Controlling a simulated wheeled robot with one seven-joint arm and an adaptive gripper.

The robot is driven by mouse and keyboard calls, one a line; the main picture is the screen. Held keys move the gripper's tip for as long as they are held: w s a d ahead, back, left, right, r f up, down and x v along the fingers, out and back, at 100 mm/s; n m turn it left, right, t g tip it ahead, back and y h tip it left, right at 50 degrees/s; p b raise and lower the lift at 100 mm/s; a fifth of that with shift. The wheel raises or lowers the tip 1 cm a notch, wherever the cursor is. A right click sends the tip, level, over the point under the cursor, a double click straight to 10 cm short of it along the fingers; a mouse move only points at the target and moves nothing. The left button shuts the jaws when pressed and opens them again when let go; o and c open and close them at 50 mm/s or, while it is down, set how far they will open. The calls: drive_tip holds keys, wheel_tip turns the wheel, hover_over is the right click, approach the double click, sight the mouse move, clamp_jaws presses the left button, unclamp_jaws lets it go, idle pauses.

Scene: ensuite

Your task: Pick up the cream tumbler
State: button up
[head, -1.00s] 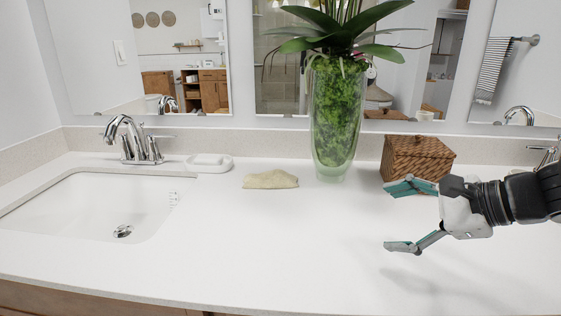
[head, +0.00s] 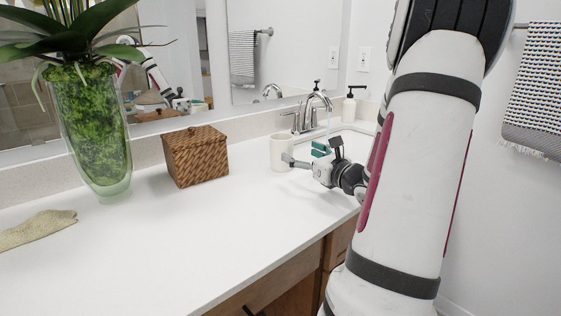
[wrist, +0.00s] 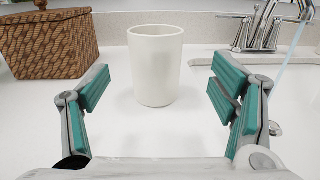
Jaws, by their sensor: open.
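The cream tumbler (head: 282,153) stands upright on the white counter, between the wicker box and the right-hand sink in the head view. In the wrist view the cream tumbler (wrist: 155,68) is just beyond my fingertips, roughly centred between them and a little nearer the left finger. My gripper (wrist: 163,88) is open and empty, with teal pads on both fingers. In the head view my gripper (head: 303,156) is at the tumbler's right side, and one finger overlaps the tumbler's edge in the picture.
A woven lidded box (head: 196,158) stands left of the tumbler. A chrome faucet (head: 313,112) and sink are behind and right of it; a soap bottle (head: 349,108) stands farther back. A glass vase with a plant (head: 98,135) and a folded cloth (head: 35,229) are far left. The front counter is clear.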

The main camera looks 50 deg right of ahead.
sight(282, 144)
drive_tip(key=x, duration=0.3)
drive_tip(key=b+x, duration=0.1)
drive_tip(key=x, duration=0.5)
drive_tip(key=shift+w+a+b, duration=0.15)
drive_tip(key=shift+a+b, duration=0.1)
drive_tip(key=shift+b, duration=0.1)
drive_tip(key=c, duration=1.4)
